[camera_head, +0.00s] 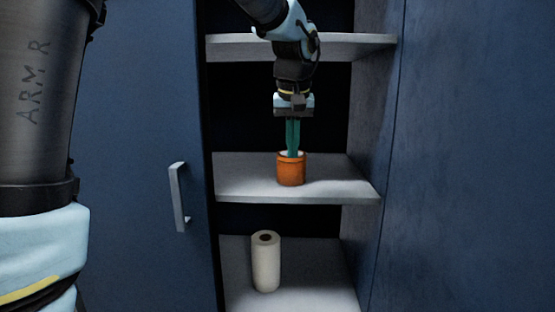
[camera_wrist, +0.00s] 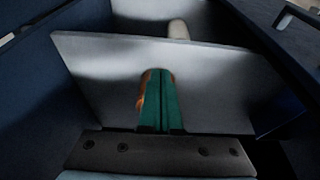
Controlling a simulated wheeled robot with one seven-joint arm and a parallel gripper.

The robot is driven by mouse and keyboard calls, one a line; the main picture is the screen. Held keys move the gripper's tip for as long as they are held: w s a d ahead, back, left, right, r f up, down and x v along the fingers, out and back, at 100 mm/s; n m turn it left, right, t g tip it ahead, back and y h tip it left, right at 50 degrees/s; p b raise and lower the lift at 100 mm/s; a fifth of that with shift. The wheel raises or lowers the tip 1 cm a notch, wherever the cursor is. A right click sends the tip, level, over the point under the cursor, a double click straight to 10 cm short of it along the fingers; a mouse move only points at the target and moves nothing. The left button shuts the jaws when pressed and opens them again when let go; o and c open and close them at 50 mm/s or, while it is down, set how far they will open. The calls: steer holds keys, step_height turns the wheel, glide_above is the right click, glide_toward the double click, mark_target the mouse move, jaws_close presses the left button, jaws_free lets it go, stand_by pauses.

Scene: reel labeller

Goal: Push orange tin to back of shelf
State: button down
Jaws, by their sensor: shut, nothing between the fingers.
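The orange tin (camera_head: 291,170) stands upright on the middle shelf (camera_head: 245,178), near the middle of its width. In the wrist view a sliver of the tin (camera_wrist: 141,101) shows at the left of my fingers, which hide most of it. My gripper (camera_head: 292,152) points down from above, its green fingers shut together with nothing between them. The fingertips are at the tin's open top and look to be at or just inside the rim; I cannot tell whether they touch it. In the wrist view the fingers (camera_wrist: 162,72) are side by side.
A white paper roll (camera_head: 266,262) stands on the lower shelf. The upper shelf (camera_head: 340,45) is close to my arm. A blue door with a handle (camera_head: 179,197) is at the left, and a cabinet wall (camera_head: 368,130) at the right. The middle shelf is bare beside the tin.

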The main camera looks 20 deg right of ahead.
mark_target(291, 172)
steer(key=p+x, duration=0.1)
steer(key=x, duration=0.8)
steer(key=shift+f+p, duration=0.25)
steer(key=shift+p, duration=0.05)
steer(key=w, duration=0.1)
steer(key=w+d+p, duration=0.1)
steer(key=w, duration=0.1)
steer(key=shift+d+p, duration=0.15)
steer(key=shift+p, duration=0.15)
steer(key=shift+w+d+f, duration=0.1)
steer(key=shift+w+d, duration=0.1)
steer(key=shift+w, duration=0.2)
